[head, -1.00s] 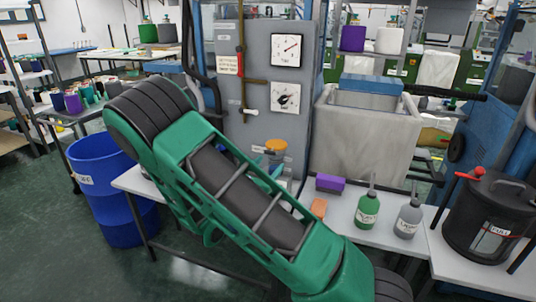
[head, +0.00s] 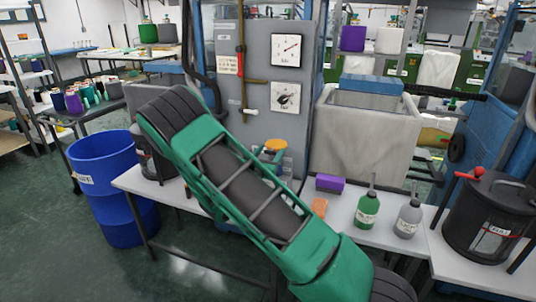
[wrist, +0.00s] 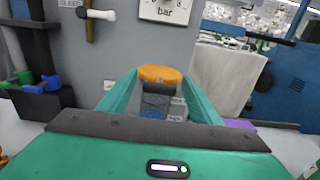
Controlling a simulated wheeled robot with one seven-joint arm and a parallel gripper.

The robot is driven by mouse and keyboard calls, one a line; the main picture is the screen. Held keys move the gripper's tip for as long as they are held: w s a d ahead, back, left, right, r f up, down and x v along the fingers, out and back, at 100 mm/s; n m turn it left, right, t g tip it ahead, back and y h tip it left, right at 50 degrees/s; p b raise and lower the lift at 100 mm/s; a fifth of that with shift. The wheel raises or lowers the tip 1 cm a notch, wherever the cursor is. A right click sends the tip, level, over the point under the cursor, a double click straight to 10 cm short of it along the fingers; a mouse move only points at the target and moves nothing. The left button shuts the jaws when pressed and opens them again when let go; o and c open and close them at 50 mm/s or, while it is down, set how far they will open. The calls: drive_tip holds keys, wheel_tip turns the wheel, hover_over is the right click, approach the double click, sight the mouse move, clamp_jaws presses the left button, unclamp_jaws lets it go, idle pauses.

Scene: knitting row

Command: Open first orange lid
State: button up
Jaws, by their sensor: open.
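The orange lid (head: 275,145) tops a jar on the white bench, in front of the grey gauge panel. In the wrist view the orange lid (wrist: 160,73) is at the centre, with a dark band and a bluish, labelled jar body below it. My gripper (wrist: 160,90) is open, its teal fingers to the left and right of the jar in the picture. The lid shows between and around the fingertips; whether they touch it I cannot tell.
A black canister (head: 490,215) is at far right. A blue barrel (head: 105,185) stands left. The grey panel (wrist: 100,50) rises behind the jar.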

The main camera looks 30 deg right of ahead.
drive_tip(key=shift+w+d, duration=0.1)
drive_tip(key=shift+d, duration=0.05)
clamp_jaws()
